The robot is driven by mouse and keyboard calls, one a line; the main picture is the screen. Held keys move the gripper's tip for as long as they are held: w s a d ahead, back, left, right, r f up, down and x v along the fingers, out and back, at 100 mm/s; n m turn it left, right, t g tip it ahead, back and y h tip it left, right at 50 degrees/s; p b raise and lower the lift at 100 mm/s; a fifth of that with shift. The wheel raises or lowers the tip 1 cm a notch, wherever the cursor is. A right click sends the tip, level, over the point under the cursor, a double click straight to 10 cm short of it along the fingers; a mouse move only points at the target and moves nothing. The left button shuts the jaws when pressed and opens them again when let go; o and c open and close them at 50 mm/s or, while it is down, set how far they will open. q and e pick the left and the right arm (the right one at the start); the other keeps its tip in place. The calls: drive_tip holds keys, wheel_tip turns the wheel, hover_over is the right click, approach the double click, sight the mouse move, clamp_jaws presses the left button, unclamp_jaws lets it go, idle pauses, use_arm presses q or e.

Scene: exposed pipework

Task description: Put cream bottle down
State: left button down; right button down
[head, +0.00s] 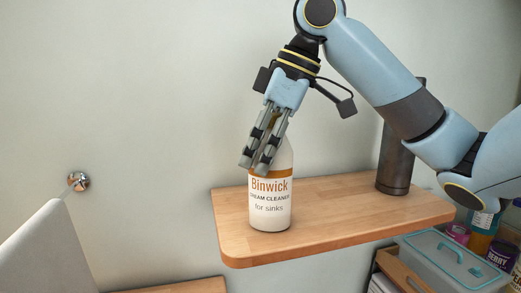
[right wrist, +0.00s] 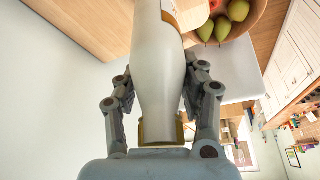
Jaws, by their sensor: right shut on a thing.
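The cream bottle (head: 270,205) is white with an orange band and a label reading "Binwick cream cleaner for sinks". It stands upright at the left part of a wooden shelf (head: 335,205), and its base appears to touch the shelf top. My right gripper (head: 257,166) comes down from above and is shut on the bottle's upper part, hiding its neck and cap in the head view. In the right wrist view the bottle (right wrist: 158,70) lies between the two fingers. My left gripper is not in view.
A dark metal cylinder (head: 395,160) stands on the shelf at the right, behind my right arm. The right wrist view shows a bowl of fruit (right wrist: 262,12). The shelf between bottle and cylinder is clear.

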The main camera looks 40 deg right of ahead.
sight(276, 114)
drive_tip(key=c, duration=0.7)
unclamp_jaws()
drive_tip(key=shift+f, duration=0.1)
drive_tip(key=b+v, duration=0.1)
drive_tip(key=v, duration=1.1)
drive_tip(key=shift+s, duration=0.1)
